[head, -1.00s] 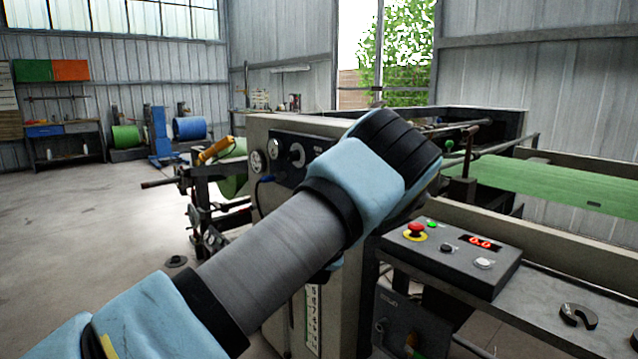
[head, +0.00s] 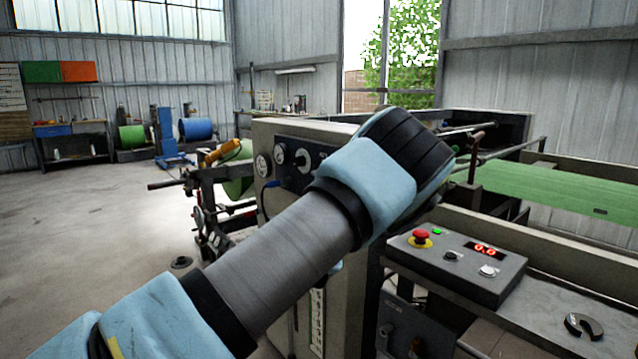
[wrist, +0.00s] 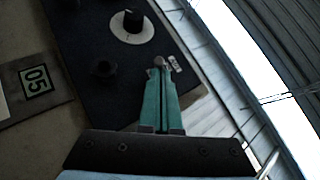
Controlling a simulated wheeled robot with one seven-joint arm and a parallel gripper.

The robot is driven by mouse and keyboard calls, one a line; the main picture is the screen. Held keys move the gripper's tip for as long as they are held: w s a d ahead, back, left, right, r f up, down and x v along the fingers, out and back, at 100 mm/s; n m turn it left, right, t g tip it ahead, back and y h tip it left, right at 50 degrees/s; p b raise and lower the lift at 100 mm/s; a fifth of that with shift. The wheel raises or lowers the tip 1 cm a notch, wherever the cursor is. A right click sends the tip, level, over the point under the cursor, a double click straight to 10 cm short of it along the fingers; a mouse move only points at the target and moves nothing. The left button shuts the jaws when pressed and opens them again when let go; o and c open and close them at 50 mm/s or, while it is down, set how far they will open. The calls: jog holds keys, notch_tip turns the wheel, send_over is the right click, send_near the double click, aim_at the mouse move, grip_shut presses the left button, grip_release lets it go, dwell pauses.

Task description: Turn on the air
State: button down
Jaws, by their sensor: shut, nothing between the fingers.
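The dark air panel (head: 316,152) is on the end of the machine, with round gauges and a knob (head: 303,158); my arm covers its right part. In the wrist view the panel (wrist: 85,30) carries a black knob on a white dial (wrist: 132,22) and a second, all-black knob (wrist: 103,69). My gripper (wrist: 160,72) has its teal fingers together and empty. Its tips are at the panel's right edge, by a small grey toggle-like piece (wrist: 159,61) and a small label (wrist: 175,63). I cannot tell whether they touch. The head view hides the fingers behind my arm.
Floor at left is open.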

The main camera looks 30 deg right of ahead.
jog(key=shift+a+r+m+g+p, duration=0.2)
jog(key=shift+r+m+g+p, duration=0.15)
jog(key=shift+m+g+p, duration=0.4)
jog(key=shift+a+r+m+g+p, duration=0.15)
jog(key=shift+r+m+g+p, duration=0.25)
jog(key=shift+m+g+p, duration=0.55)
jog(key=shift+a+r+m+g+p, duration=0.15)
jog(key=shift+m+g+p, duration=0.35)
jog(key=shift+p, duration=0.55)
jog(key=shift+a+r+m+g+y+p, duration=0.1)
jog(key=shift+r+m+g+y+p, duration=0.45)
jog(key=shift+p, duration=0.85)
jog(key=shift+r+m+g+h+p, duration=0.1)
jog(key=shift+r+m+g+p, duration=0.1)
jog(key=shift+m+g+p, duration=0.7)
dwell(1.1)
